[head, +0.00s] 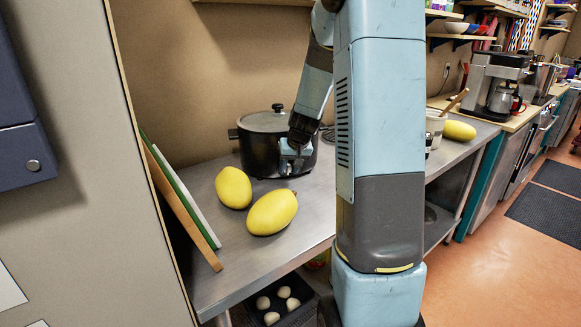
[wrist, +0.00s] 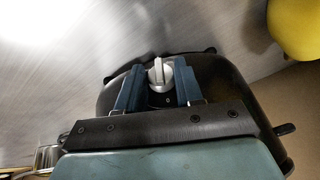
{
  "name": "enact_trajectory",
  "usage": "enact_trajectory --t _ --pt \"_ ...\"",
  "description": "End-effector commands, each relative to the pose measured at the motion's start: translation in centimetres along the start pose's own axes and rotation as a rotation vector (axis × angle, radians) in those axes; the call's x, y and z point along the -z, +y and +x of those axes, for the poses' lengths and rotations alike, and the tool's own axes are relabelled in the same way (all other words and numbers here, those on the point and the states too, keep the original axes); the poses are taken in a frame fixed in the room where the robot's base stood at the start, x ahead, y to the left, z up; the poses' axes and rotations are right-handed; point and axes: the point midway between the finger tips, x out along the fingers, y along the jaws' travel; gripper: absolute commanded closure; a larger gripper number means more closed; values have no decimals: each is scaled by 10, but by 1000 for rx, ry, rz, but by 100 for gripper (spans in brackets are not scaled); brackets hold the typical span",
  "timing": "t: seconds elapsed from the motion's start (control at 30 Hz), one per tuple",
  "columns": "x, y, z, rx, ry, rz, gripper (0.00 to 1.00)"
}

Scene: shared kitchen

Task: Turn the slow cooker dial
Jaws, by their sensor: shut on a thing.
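The slow cooker (head: 262,143) is black with a grey lid and a dark knob, and stands on the metal counter against the wall. Its dial (wrist: 159,73) is a light grey knob with a raised bar, on the cooker's front in the wrist view. My gripper (head: 291,167) is at the cooker's front in the head view and hides the dial there. In the wrist view my gripper (wrist: 158,76) has its two blue fingers on either side of the dial, shut on it. The cooker's dark body (wrist: 232,88) shows behind the fingers.
Two yellow melons (head: 272,212) lie on the counter in front of the cooker. Boards (head: 182,198) lean at the left by a tall panel. A third melon (head: 459,131), a crock and a coffee maker (head: 497,82) are farther right. The metal counter (head: 222,275) is clear near its front edge.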

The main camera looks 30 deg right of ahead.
Motion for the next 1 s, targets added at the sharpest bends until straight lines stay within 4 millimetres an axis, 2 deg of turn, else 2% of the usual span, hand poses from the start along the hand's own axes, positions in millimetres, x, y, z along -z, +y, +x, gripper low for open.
enact_trajectory --t 0.47,1.0 --pt "-1 4 1 75 -5 37 95" --pt "-2 10 2 312 -5 137 95"
